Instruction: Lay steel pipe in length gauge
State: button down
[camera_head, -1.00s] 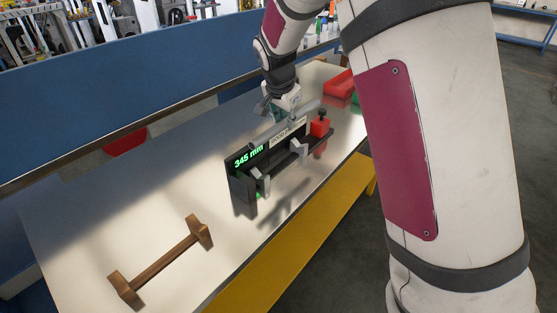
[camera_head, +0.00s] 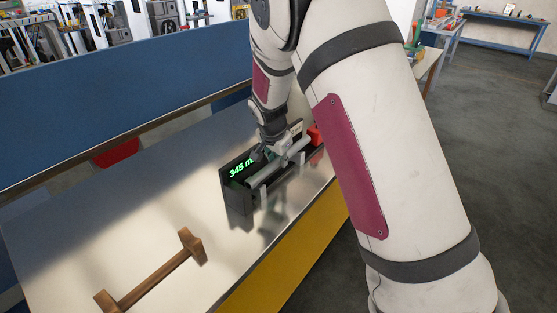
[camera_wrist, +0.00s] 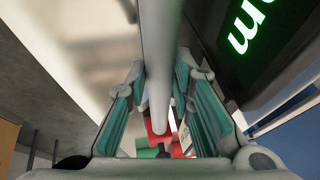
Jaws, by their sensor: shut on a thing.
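The grey steel pipe (camera_head: 260,177) lies lengthwise along the black length gauge (camera_head: 237,198), just in front of its green "345" display. My gripper (camera_head: 278,156) is shut on the pipe from above, near its middle. In the wrist view my gripper (camera_wrist: 163,78) has a teal-padded finger on each side of the pipe (camera_wrist: 158,45), and the gauge's display panel (camera_wrist: 262,40) is close on the right. The pipe is at or just above the gauge's upright grey supports (camera_head: 263,193); I cannot tell whether it touches them. My gripper hides part of the gauge.
A brown wooden rack (camera_head: 153,280) with two end blocks stands at the front left of the metal table (camera_head: 85,215). A red block (camera_head: 315,134) is at the gauge's far end. A blue partition (camera_head: 90,110) runs behind the table. The table's left middle is clear.

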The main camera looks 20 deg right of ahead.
jog(key=shift+f, duration=0.35)
jog(key=shift+f, duration=0.15)
jog(key=c, duration=1.7)
grip_release()
